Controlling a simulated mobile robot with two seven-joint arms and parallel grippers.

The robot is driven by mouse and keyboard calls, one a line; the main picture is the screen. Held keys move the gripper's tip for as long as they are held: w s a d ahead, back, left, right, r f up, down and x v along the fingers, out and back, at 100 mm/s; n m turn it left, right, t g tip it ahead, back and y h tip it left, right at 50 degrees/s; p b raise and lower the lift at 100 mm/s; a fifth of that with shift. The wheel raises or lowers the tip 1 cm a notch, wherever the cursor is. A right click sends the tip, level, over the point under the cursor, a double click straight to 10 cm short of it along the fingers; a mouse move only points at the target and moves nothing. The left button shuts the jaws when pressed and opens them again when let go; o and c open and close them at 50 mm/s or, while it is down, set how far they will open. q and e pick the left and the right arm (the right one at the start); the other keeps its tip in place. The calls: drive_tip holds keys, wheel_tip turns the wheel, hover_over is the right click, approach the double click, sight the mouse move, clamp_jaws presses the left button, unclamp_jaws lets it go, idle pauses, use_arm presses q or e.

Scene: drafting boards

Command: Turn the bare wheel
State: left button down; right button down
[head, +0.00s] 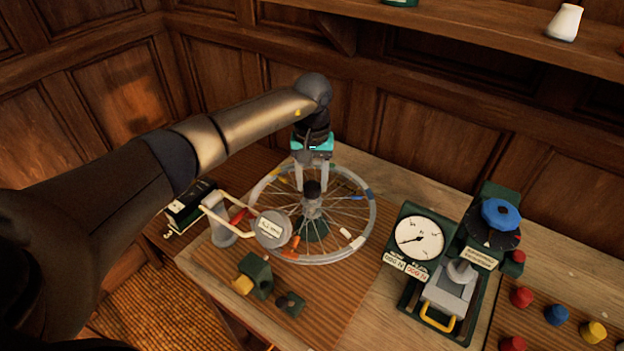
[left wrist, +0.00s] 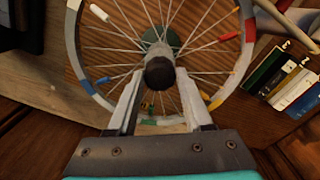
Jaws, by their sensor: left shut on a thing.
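The bare wheel (head: 371,212) is a grey rim with thin spokes and coloured marks, lying over the wooden board. A dark knob (head: 312,188) stands up at its hub. My left gripper (head: 311,183) points down from above the wheel, its two pale fingers on either side of the knob and shut on it. In the left wrist view the wheel's rim (left wrist: 243,62) curves around the hub, and the knob (left wrist: 160,73) sits between the fingertips. The near part of the knob's sides is hidden by the fingers. My right gripper is not in view.
A grey round piece with a label (head: 270,229) and a pale handle overlap the wheel's left edge. A dial gauge (head: 416,238) and a blue-knobbed device (head: 500,214) stand to the right. Green blocks (head: 256,276) lie in front. Small coloured pegs (head: 556,314) are at the lower right.

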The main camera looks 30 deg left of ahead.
use_arm(q)
drive_tip(key=shift+n, duration=0.3)
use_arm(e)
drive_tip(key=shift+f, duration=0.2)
